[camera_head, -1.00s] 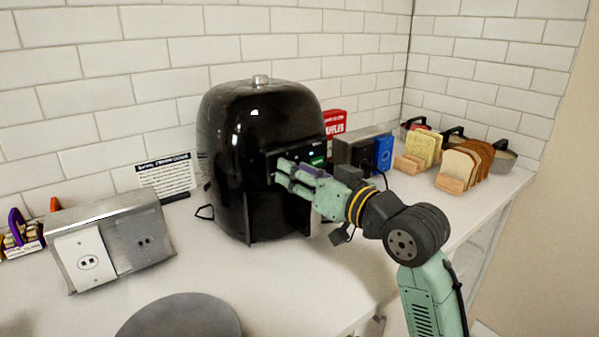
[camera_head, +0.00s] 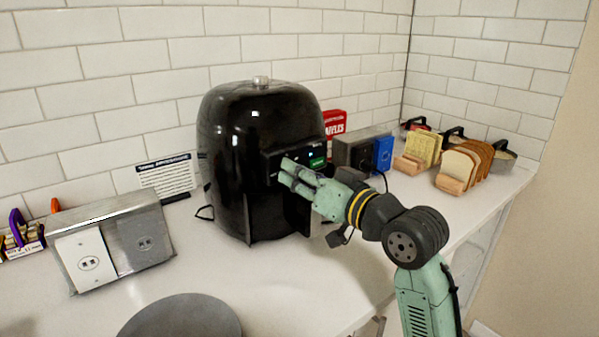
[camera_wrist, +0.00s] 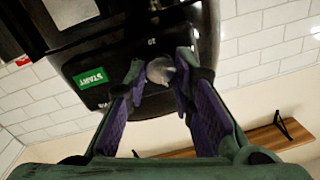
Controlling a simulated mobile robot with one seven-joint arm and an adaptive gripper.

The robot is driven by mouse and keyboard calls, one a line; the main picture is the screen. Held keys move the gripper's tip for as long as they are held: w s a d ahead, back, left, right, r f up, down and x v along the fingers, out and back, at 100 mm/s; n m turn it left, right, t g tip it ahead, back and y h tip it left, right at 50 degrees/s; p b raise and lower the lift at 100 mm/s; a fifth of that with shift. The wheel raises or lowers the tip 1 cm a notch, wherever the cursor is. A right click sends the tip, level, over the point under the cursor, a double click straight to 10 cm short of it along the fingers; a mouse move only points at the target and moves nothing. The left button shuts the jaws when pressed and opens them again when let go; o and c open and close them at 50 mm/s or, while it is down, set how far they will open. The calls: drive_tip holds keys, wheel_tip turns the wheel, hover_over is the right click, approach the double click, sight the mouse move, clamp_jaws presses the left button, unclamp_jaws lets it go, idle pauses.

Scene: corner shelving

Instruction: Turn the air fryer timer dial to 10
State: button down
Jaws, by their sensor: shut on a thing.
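The black air fryer (camera_head: 240,150) stands upright on the counter against the tiled wall. Its front panel carries a green START button (camera_wrist: 90,78), which also shows in the head view (camera_head: 317,162). In the wrist view the grey, round timer dial (camera_wrist: 160,71) sits between my fingertips. My gripper (camera_wrist: 157,78) is shut on the dial, one purple-padded finger on each side. In the head view my gripper (camera_head: 288,172) is at the panel and hides the dial. Small markings show on the panel near the dial; the dial's setting cannot be read.
A metal outlet box (camera_head: 110,240) and a dark round plate (camera_head: 180,318) are on the counter at left and front. A red box (camera_head: 335,123), a blue-fronted outlet box (camera_head: 383,153) and bread slices in wooden holders (camera_head: 458,165) stand to the right.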

drive_tip(key=m+p, duration=0.2)
drive_tip(key=m, duration=0.8)
drive_tip(key=shift+m+t+p, duration=0.4)
idle(0.4)
drive_tip(key=c, duration=1.3)
unclamp_jaws()
drive_tip(key=shift+c, duration=0.2)
drive_tip(key=v, duration=1.2)
